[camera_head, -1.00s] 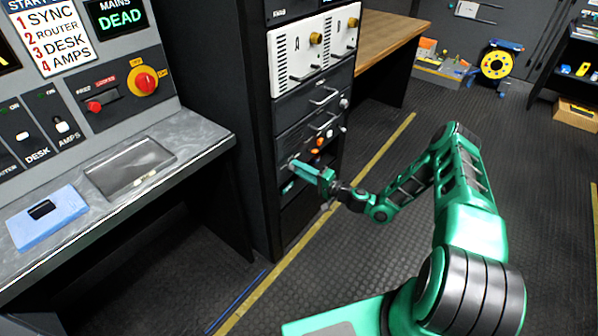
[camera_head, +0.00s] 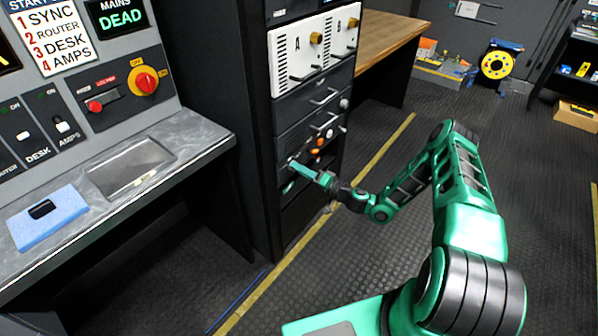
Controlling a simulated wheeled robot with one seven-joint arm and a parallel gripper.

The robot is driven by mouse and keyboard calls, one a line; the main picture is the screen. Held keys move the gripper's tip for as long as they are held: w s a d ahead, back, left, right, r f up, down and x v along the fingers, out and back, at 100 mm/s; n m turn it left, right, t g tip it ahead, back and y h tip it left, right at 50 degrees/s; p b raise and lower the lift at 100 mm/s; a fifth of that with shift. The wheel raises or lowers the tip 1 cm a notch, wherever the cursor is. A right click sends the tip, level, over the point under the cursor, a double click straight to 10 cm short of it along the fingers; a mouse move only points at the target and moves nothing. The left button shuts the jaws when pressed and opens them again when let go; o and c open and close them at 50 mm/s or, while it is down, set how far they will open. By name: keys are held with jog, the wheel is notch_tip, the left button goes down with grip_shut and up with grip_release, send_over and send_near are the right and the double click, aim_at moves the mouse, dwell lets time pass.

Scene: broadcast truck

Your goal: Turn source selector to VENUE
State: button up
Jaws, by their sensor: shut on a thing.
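My gripper (camera_head: 298,172) is at the front of a low panel in the black equipment rack (camera_head: 260,150), below the drawers with handles. It is shut on a small part of that panel, most likely the source selector knob. The jaws cover the part, so its pointer and the VENUE label cannot be made out. My green arm reaches in from the right.
White units A (camera_head: 297,62) and B sit higher in the rack. An orange knob (camera_head: 316,142) and drawer handles stick out just above my gripper. A console desk (camera_head: 190,135) stands at left, a wooden bench (camera_head: 390,40) behind.

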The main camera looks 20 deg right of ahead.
jog(key=shift+f, duration=0.25)
jog(key=o, duration=1.1)
jog(key=shift+c, duration=0.2)
jog(key=shift+r, duration=0.1)
jog(key=shift+d, duration=0.1)
jog(key=v, duration=1)
jog(key=shift+s+d, duration=0.15)
jog(key=shift+s, duration=0.1)
